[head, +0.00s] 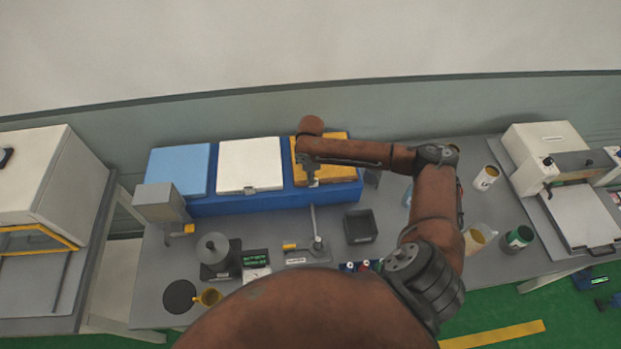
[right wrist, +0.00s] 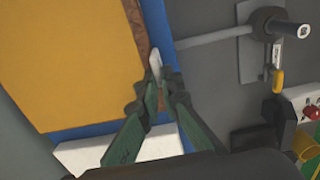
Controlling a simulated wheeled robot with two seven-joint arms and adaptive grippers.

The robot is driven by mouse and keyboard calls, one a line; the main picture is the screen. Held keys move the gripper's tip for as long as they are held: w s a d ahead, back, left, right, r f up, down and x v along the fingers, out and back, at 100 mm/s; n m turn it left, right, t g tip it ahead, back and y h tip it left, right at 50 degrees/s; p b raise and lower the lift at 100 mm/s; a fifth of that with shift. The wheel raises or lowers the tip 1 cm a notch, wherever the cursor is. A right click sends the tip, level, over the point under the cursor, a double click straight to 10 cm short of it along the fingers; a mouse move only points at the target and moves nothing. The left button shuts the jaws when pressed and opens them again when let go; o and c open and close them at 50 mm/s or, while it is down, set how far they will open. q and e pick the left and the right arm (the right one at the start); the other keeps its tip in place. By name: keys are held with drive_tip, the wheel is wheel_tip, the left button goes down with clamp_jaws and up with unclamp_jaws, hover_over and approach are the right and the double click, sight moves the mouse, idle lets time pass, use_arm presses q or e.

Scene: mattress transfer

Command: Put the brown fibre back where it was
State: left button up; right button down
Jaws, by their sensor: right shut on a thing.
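The brown fibre shows as a brown strip (right wrist: 137,28) along the edge of a yellow-orange panel (right wrist: 75,60) in the right wrist view; most of it is hidden, and I cannot tell its full shape. In the head view the orange panel (head: 338,160) lies at the right end of a long blue base (head: 270,202), partly behind my arm. My right gripper (head: 312,182) is at the panel's front edge. In the right wrist view the gripper (right wrist: 160,78) is shut on a small pale tab (right wrist: 156,64) beside the brown strip. My left gripper is out of view.
A light blue panel (head: 178,170) and a white panel (head: 250,165) lie on the base to the left. Cups (head: 487,177) are at the right.

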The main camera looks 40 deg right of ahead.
drive_tip(key=c, duration=2.1)
unclamp_jaws()
drive_tip(key=shift+f, duration=0.1)
wheel_tip(320, 180, up, 12)
drive_tip(key=shift+s+a+r+b, duration=0.1)
drive_tip(key=shift+r+b, duration=0.05)
drive_tip(key=shift+b, duration=0.75)
